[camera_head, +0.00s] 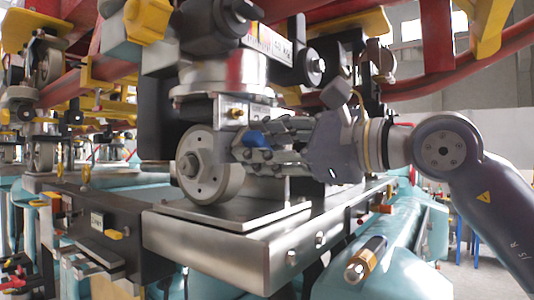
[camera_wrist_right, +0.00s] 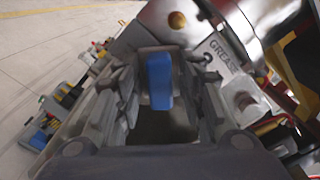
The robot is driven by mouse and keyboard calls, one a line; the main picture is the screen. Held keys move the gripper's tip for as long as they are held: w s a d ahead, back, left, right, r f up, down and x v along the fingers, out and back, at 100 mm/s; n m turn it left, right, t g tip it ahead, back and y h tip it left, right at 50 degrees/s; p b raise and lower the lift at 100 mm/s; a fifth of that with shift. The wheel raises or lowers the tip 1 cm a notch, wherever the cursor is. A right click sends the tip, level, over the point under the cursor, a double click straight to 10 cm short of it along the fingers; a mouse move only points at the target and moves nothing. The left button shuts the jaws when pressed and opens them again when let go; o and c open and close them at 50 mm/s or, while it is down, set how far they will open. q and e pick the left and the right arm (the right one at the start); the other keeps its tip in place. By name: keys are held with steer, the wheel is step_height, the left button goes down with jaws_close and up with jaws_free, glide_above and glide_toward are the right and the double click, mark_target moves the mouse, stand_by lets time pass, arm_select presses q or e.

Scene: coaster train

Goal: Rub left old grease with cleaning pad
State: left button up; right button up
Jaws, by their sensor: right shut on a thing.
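My right gripper (camera_head: 262,146) reaches in from the right and is shut on a blue cleaning pad (camera_head: 257,138). In the right wrist view the pad (camera_wrist_right: 160,80) sits between the fingers (camera_wrist_right: 160,85). The pad is close to the metal bogie housing (camera_head: 215,75), just right of the grey wheel (camera_head: 196,165); I cannot tell whether it touches. A brass fitting (camera_wrist_right: 177,20) and a label reading GREASE (camera_wrist_right: 222,55) are beyond the fingers. No old grease can be made out clearly; the surface behind the pad is partly hidden. My left gripper is not in view.
A steel plate (camera_head: 230,235) lies below the wheel and gripper. A black panel with tools (camera_head: 100,225) is at the left. Red rails (camera_head: 440,40) run overhead.

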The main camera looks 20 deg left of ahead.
mark_target(220, 147)
steer(key=shift+s+a+b, duration=0.25)
steer(key=shift+s, duration=0.35)
steer(key=shift+s+a+b, duration=0.2)
steer(key=shift+s+b, duration=0.05)
steer(key=shift+s, duration=0.3)
steer(key=shift+s+a+f+b, duration=0.1)
steer(key=shift+s+a+b, duration=0.05)
steer(key=shift+s+b, duration=0.25)
steer(key=shift+s+a+f+b, duration=0.1)
steer(key=shift+s+a+b, duration=0.05)
steer(key=shift+s+b, duration=0.25)
steer(key=shift+s+a+r+b, duration=0.15)
steer(key=shift+s+a+b, duration=0.15)
steer(key=shift+s, duration=0.4)
steer(key=shift+d, duration=0.1)
steer(key=shift+b+v, duration=0.5)
steer(key=shift+v, duration=0.3)
steer(key=shift+b+v, duration=0.6)
steer(key=shift+v, duration=1.55)
